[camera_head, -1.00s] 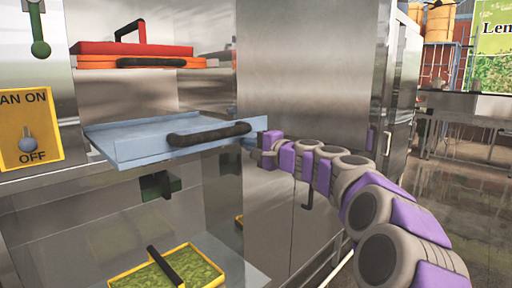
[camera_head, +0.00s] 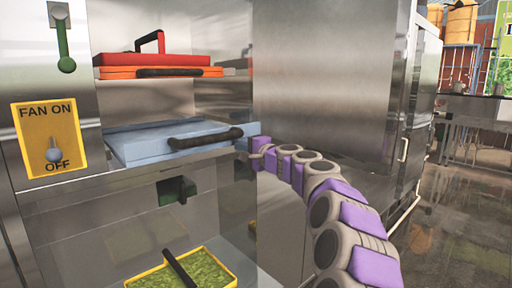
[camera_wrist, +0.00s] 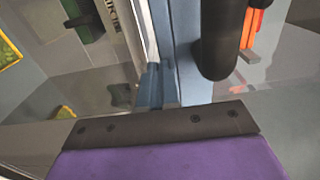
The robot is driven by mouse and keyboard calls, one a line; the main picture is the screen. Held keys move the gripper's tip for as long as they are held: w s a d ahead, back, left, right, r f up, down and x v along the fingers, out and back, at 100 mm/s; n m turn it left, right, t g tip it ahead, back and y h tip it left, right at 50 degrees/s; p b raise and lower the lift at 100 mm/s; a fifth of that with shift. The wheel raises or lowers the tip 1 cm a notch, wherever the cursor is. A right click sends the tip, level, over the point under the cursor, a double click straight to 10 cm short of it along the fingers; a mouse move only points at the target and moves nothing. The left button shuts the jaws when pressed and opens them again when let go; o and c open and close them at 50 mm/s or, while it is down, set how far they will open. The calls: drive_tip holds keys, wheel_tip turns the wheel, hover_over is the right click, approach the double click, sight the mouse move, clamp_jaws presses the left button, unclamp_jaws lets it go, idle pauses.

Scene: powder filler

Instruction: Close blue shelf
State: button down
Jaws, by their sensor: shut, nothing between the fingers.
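The blue shelf (camera_head: 140,142) is a flat light-blue tray with a dark handle (camera_head: 205,136) on its front. It sits partly pulled out of the steel machine in the head view. My gripper (camera_head: 256,153) is shut and empty at the shelf's right front corner. It is beside the handle, not around it, and I cannot tell whether it touches the shelf. In the wrist view the shelf's blue front (camera_wrist: 184,75) and its dark handle (camera_wrist: 222,40) are close ahead of my gripper.
A red shelf (camera_head: 150,60) and an orange shelf (camera_head: 165,72) sit above. A green handle (camera_head: 176,190) and a yellow tray of green pieces (camera_head: 215,262) are below. A FAN ON/OFF switch (camera_head: 52,150) is at left. Floor at right (camera_head: 450,220) is open.

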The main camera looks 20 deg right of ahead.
drive_tip(key=p+x, duration=1)
drive_tip(key=x, duration=0.5)
drive_tip(key=shift+w+a+p, duration=0.15)
drive_tip(key=shift+p, duration=0.15)
drive_tip(key=shift+p+x, duration=0.95)
drive_tip(key=shift+p, duration=0.1)
drive_tip(key=shift+w+p, duration=0.3)
drive_tip(key=shift+p, duration=0.05)
drive_tip(key=shift+w+a+f, duration=0.1)
drive_tip(key=shift+w+a, duration=0.05)
drive_tip(key=shift+f, duration=0.1)
